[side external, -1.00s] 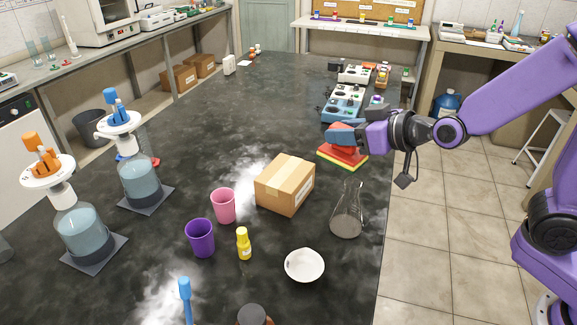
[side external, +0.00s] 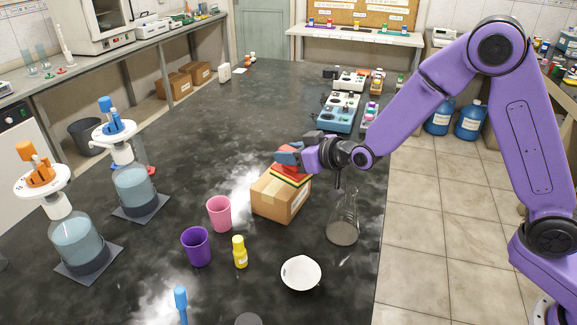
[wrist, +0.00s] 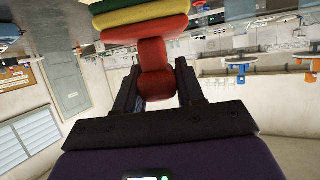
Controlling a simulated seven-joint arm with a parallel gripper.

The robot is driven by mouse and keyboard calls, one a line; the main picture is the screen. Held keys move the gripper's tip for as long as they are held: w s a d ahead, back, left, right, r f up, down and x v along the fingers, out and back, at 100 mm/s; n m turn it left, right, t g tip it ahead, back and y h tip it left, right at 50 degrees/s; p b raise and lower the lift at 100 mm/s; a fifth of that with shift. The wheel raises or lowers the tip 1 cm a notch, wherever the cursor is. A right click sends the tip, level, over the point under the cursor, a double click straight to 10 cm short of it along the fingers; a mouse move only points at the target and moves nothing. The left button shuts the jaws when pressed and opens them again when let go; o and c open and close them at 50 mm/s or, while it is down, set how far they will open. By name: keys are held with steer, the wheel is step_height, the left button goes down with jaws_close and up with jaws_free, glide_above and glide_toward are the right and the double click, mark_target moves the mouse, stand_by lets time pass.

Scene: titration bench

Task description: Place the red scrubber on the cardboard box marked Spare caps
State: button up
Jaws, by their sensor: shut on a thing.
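The red scrubber (side external: 293,170) has a red body and handle over yellow and green layers. My gripper (side external: 289,156) is shut on its red handle. The wrist view shows the handle (wrist: 153,68) between the two fingers (wrist: 157,84), with the layered pad beyond it. The cardboard box (side external: 277,203) stands closed on the dark bench, with a pale label too small to read on its right face. The scrubber is over the box top, near its back right part. I cannot tell whether it touches the box or hangs just above it.
A glass flask (side external: 343,222) stands just right of the box, below my wrist. A pink cup (side external: 219,213), purple cup (side external: 196,246), yellow bottle (side external: 239,252) and white bowl (side external: 301,273) stand in front. Instruments (side external: 341,112) stand behind. The bench behind the box's left is clear.

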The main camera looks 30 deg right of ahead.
mark_target(289, 167)
steer(key=shift+w+f, duration=0.3)
steer(key=shift+f, duration=0.05)
steer(key=shift+w+a+f, duration=0.1)
steer(key=shift+w+f, duration=0.05)
steer(key=shift+f, duration=1.55)
steer(key=shift+f, duration=0.15)
steer(key=o, duration=1.1)
steer(key=shift+c, duration=0.2)
steer(key=shift+r, duration=0.2)
steer(key=v, duration=1.2)
steer(key=shift+a, duration=0.1)
